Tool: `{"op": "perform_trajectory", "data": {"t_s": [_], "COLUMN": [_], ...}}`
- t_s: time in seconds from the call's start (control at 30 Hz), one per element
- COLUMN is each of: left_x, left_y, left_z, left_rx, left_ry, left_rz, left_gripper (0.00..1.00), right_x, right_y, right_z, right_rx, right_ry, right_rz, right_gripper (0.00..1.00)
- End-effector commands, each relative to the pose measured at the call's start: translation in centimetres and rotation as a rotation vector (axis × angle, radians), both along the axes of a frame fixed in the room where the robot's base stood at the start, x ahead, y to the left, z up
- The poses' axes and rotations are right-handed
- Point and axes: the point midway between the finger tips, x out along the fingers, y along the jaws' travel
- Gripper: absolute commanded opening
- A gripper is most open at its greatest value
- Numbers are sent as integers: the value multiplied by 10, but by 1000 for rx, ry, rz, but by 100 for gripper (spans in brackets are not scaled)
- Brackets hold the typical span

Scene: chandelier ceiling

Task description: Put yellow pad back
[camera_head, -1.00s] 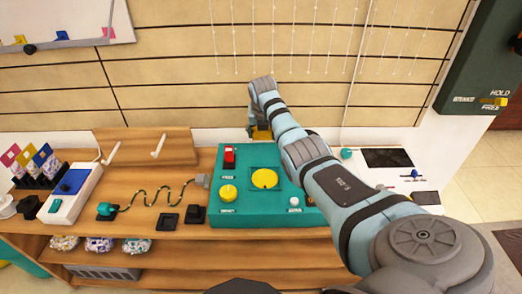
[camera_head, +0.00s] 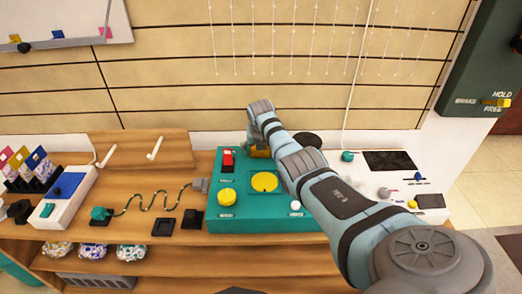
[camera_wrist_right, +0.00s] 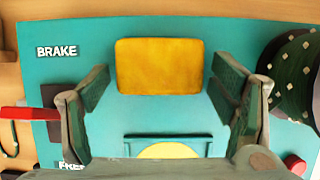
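The yellow pad (camera_wrist_right: 160,65) is a rounded rectangle at the upper middle of the teal panel (camera_wrist_right: 280,150) in the right wrist view. My right gripper (camera_wrist_right: 160,85) is open, with one finger to each side of the pad and a gap on both sides. Nothing is held. In the head view a patch of yellow (camera_head: 258,152) shows at the panel's back edge, under my right wrist; the fingers are mostly hidden there. A yellow disc (camera_head: 264,181) sits in a square frame on the panel. My left gripper is not in view.
The panel also carries a red switch (camera_head: 227,160), a yellow knob (camera_head: 227,196) and a white knob (camera_head: 295,205). In the wrist view a dark dotted dial (camera_wrist_right: 295,75) stands close to the right finger and a red lever (camera_wrist_right: 28,113) lies left.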

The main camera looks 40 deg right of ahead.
Motion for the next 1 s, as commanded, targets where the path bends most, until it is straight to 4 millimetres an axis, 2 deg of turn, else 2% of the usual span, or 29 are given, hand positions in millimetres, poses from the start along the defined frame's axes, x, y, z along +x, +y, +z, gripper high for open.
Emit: {"op": "perform_trajectory", "data": {"t_s": [0.17,0.27,0.37,0.5,0.7,0.83,1.0], "left_x": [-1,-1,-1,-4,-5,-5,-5], "left_y": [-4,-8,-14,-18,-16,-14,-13], "left_z": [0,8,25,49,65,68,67], "left_rx": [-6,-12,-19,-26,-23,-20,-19], "left_ry": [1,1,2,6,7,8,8], "left_rz": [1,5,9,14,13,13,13], "left_gripper": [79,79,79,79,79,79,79], "right_x": [0,-1,-6,-16,-30,-34,-35], "right_y": [0,1,4,13,26,29,30], "right_z": [2,10,29,63,102,113,114], "right_rx": [0,-1,-2,-3,-1,-1,0], "right_ry": [0,1,-1,-3,-2,-1,1], "right_rz": [0,0,0,1,1,0,0], "right_gripper": [79,79,79,79,79,79,79]}}
